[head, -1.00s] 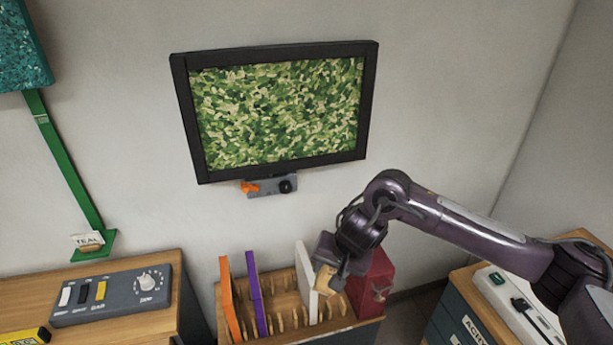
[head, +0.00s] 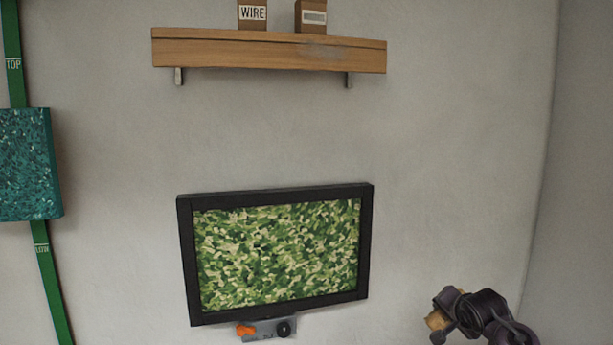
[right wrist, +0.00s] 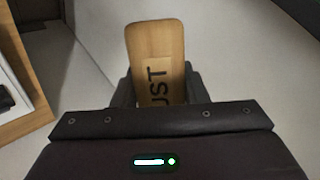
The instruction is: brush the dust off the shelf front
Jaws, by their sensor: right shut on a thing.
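The wooden shelf (head: 230,50) is on the wall at the top of the head view, with a grey dust patch (head: 325,50) on the right part of its front. My right gripper (head: 437,322) is at the lower right of the head view, well below the shelf and to its right. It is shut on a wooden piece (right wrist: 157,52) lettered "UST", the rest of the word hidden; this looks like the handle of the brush. No bristles show in the right wrist view. My left gripper is not in view.
A box marked WIRE (head: 252,14) and another box (head: 311,16) stand on the shelf. A framed green camouflage panel (head: 280,255) hangs below it. A teal panel (head: 28,165) on a green strip is at left. The wall between shelf and frame is clear.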

